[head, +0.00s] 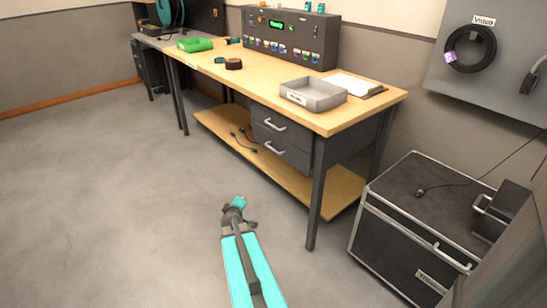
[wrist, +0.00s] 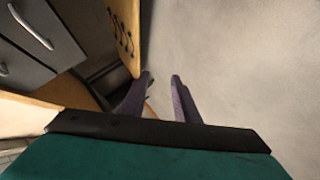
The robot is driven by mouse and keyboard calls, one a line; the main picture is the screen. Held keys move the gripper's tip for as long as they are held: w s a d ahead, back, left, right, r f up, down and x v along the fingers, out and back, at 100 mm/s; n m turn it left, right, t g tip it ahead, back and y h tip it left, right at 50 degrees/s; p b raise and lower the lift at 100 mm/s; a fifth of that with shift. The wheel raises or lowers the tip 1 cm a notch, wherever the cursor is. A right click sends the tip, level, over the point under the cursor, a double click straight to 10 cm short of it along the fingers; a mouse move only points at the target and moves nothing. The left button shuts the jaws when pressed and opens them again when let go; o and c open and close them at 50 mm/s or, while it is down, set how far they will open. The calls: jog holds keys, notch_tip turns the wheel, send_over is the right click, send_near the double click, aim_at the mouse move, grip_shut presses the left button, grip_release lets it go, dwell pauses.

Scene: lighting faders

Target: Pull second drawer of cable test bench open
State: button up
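The cable test bench (head: 262,72) has a wooden top with two dark grey drawers under its right part. The upper drawer (head: 288,127) and the second drawer (head: 290,153) below it both look shut, each with a light bar handle. In the wrist view two grey drawer fronts with handles show at upper left, one handle (wrist: 32,27) whole and the other cut by the edge. My gripper (head: 238,206) is over the floor in front of the bench, apart from the drawers. In the wrist view its two fingers (wrist: 161,82) are spread with nothing between them.
A lower wooden shelf (head: 225,130) with cables runs under the drawers. A bench leg (head: 316,205) stands at the near corner. A black case (head: 405,225) is on the floor at right. A grey tray (head: 313,94) sits on the top. The floor at left is clear.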

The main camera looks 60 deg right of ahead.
jog(key=s+d+r+n+t+h+b, duration=0.1)
jog(key=s+d+r+t+b, duration=0.2)
jog(key=d, duration=0.4)
jog(key=s+d+r+n+h+b, duration=0.1)
jog(key=d+r+n+b, duration=0.1)
jog(key=d+r, duration=0.4)
jog(key=n+t+b, duration=0.3)
jog(key=n+b, duration=0.1)
send_near(273, 149)
jog(key=v, duration=0.3)
jog(key=shift+s, duration=0.15)
jog(key=shift+f+b+x, duration=0.15)
jog(key=shift+b+x, duration=0.9)
jog(key=shift+x, duration=2.4)
jog(key=shift+f+b+x, duration=0.15)
jog(key=shift+b+x, duration=0.85)
jog(key=shift+x, duration=2.45)
jog(key=shift+c, duration=0.4)
grip_shut()
